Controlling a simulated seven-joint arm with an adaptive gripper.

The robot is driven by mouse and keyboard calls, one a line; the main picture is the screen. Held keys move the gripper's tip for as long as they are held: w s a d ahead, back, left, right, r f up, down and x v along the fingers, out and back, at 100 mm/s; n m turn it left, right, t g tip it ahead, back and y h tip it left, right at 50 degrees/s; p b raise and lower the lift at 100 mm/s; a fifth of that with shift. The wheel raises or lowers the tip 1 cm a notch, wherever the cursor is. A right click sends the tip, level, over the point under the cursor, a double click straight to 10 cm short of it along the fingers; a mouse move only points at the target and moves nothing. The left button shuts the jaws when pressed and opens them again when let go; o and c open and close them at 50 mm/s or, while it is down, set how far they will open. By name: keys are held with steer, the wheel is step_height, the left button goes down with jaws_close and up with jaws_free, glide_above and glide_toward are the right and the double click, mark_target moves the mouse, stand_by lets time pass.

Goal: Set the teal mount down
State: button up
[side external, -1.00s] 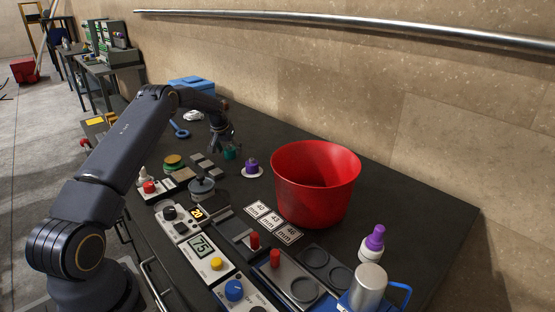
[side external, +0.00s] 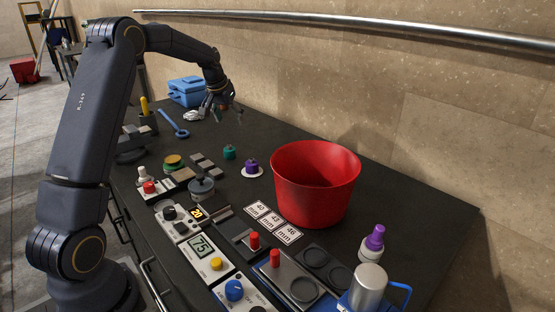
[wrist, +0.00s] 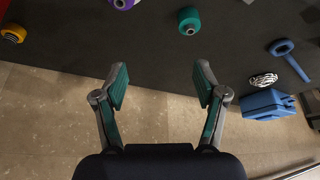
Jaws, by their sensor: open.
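The teal mount (side external: 229,152) stands on the dark bench top, left of the purple mount (side external: 252,166) in the side view. In the wrist view the teal mount (wrist: 189,20) lies beyond the fingertips at the top, apart from them. My gripper (side external: 222,112) is open and empty, raised above the bench behind the teal mount. In the wrist view the two teal-padded fingers (wrist: 161,88) are spread wide with nothing between them.
A large red bucket (side external: 314,185) stands right of the mounts. A blue toolbox (side external: 187,91), a blue wrench (side external: 173,123) and a white bundle (side external: 194,115) lie at the far end. Control boxes and fixtures line the front.

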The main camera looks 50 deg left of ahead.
steer(key=s+d+r+m, duration=0.1)
steer(key=s+d+r, duration=0.1)
steer(key=d+r, duration=0.3)
steer(key=s+d+r+m, duration=0.1)
steer(key=s+d+r, duration=0.2)
steer(key=d, duration=0.4)
steer(key=s+d+r+m+t+h, duration=0.1)
steer(key=s+d+r+m, duration=0.1)
steer(key=s+d, duration=1.1)
steer(key=s+d+f+m, duration=0.1)
steer(key=s+d+f, duration=0.1)
steer(key=s, duration=0.3)
steer(key=s+d+f+h, duration=0.1)
steer(key=s+d, duration=0.2)
steer(key=s, duration=0.2)
steer(key=shift+s+d+f+m+t, duration=0.3)
steer(key=shift+d+f+m, duration=0.05)
steer(key=shift+m, duration=0.05)
